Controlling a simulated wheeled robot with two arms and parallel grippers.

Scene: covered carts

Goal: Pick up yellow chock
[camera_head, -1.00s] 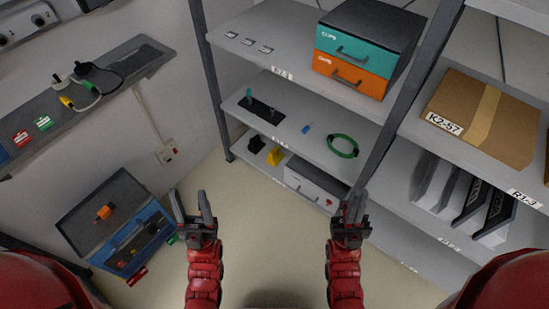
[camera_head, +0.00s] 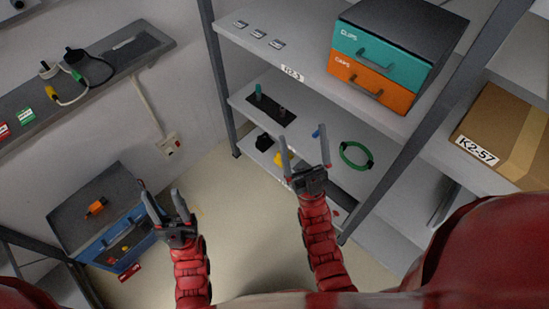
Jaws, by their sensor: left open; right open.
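The yellow chock (camera_head: 280,158) sits on the lowest shelf of the rack, next to a black chock-like block (camera_head: 264,142). It is partly hidden behind my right gripper. My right gripper (camera_head: 304,145) is open and empty, its fingers pointing up the picture in front of the lower shelves. I cannot tell how far it is from the chock. My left gripper (camera_head: 162,205) is open and empty over the floor, beside the blue toolbox.
The shelf rack holds a green cable ring (camera_head: 356,154) and a teal and orange drawer box (camera_head: 376,62). A rack post (camera_head: 400,150) stands right of my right gripper. Floor between (camera_head: 215,195) is clear.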

